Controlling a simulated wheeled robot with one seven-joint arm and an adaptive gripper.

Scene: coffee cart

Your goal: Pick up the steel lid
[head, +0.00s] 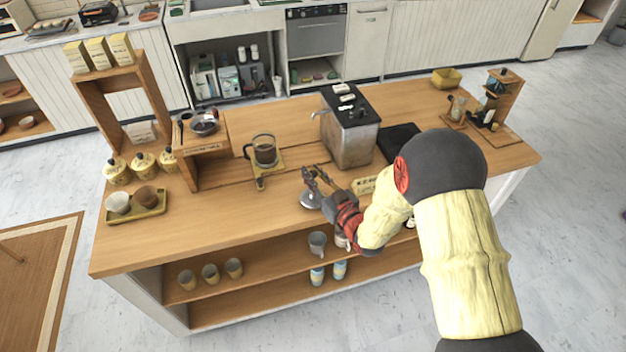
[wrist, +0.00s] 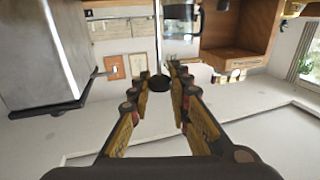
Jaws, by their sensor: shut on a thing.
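The steel lid (head: 311,200) is a small round silvery disc just below and left of my gripper (head: 320,178) in the head view. In the wrist view my gripper (wrist: 162,75) has its fingertips on either side of a black knob (wrist: 158,84). The gripper is shut on this knob. I cannot tell whether the lid touches the counter.
A glass carafe with dark coffee (head: 265,152) stands left of the gripper. A steel machine (head: 350,135) stands behind it. The front left of the wooden counter (head: 215,235) is clear.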

